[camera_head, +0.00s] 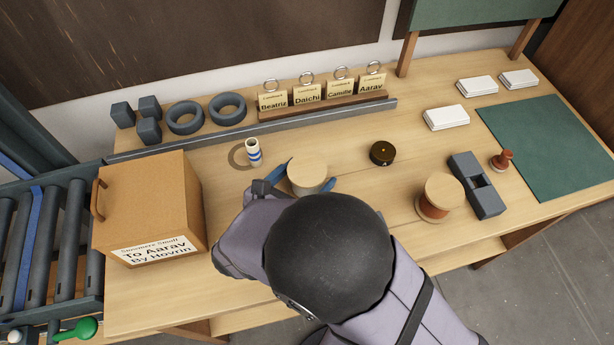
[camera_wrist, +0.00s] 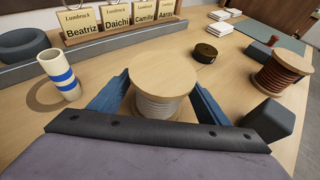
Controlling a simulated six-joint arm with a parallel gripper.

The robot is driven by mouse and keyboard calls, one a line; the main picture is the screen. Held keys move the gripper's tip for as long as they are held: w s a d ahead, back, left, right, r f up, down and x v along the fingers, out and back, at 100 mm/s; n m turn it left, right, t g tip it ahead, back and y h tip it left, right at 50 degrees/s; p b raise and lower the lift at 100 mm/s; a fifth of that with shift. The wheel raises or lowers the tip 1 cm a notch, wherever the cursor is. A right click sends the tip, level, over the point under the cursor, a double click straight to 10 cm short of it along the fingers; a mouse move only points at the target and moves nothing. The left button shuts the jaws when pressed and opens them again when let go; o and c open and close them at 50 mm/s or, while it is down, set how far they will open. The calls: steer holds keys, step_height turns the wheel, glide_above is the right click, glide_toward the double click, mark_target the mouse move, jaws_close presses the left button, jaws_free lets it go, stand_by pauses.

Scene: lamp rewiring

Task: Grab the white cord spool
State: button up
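The white cord spool (camera_wrist: 163,107) stands upright on the table, with a round wooden top flange and pale cord wound below it. In the head view the spool (camera_head: 308,172) shows mostly as its wooden top, partly hidden by my arm. My gripper (camera_wrist: 163,100) has its two blue fingers on the left and right sides of the spool. In the wrist view the fingers stand apart, with a narrow space showing between them and the cord.
A white cup with blue bands (camera_head: 253,152) stands left of the spool. A dark round tin (camera_head: 382,153) lies to the right. A reddish-brown cord spool (camera_head: 439,197) and a grey block (camera_head: 477,185) are farther right. A cardboard box (camera_head: 150,205) stands left.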

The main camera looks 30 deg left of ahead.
steer(key=c, duration=1.3)
steer(key=shift+o, duration=0.2)
steer(key=shift+r, duration=0.1)
step_height(320, 180, up, 10)
steer(key=shift+f, duration=0.1)
